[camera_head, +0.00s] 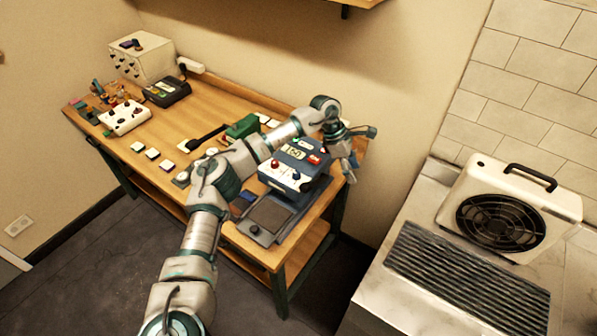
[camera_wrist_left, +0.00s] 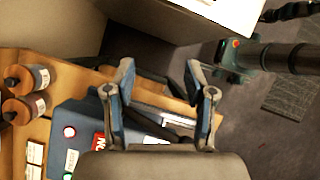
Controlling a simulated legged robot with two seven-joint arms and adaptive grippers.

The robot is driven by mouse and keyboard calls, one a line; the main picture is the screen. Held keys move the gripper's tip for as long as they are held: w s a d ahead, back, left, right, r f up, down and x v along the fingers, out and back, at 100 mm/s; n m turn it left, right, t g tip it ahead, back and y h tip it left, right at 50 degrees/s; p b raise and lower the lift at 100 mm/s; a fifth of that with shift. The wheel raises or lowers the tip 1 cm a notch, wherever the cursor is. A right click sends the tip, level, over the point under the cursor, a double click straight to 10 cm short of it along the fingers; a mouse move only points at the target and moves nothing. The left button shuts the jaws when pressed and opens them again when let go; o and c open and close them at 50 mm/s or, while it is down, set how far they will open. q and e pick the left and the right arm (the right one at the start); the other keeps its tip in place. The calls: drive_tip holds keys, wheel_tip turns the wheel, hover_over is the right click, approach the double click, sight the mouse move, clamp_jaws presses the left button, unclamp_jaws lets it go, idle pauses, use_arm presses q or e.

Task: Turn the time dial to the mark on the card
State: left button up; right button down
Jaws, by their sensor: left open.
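A blue heat-press-like machine (camera_head: 309,168) stands at the right end of the wooden table. Its white front panel (camera_head: 283,178) carries a red knob (camera_head: 275,163) and a dark knob (camera_head: 296,175); I cannot tell which is the time dial. A small light card or label (camera_head: 295,153) lies on its top, its mark too small to read. My left gripper (camera_head: 360,154) is open and empty, right of the machine and apart from the knobs. My right gripper is out of view.
The machine's dark flat plate (camera_head: 268,214) lies at the front table edge. A green object (camera_head: 243,127) stands behind my arm. A white control box (camera_head: 125,118) and a beige device (camera_head: 142,57) occupy the far left. A white fan unit (camera_head: 512,208) sits on the right counter.

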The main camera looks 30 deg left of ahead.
use_arm(q)
drive_tip(key=s+a+r+y, duration=0.25)
drive_tip(key=a+r, duration=0.25)
drive_tip(key=a, duration=0.3)
drive_tip(key=s+a+r+y, duration=0.1)
drive_tip(key=a+r+y, duration=0.2)
drive_tip(key=a+r, duration=0.35)
hover_over(296, 173)
wheel_tip(296, 173, down, 9)
drive_tip(key=shift+n+g, duration=0.3)
wheel_tip(296, 173, down, 9)
drive_tip(key=shift+w+d+r+p, duration=0.1)
drive_tip(key=shift+w+p, duration=0.05)
drive_tip(key=shift+p, duration=0.4)
drive_tip(key=shift+f, duration=0.4)
drive_tip(key=shift+a, duration=0.2)
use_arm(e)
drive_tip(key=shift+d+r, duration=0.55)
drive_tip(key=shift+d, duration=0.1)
use_arm(q)
drive_tip(key=shift+d, duration=0.15)
clamp_jaws()
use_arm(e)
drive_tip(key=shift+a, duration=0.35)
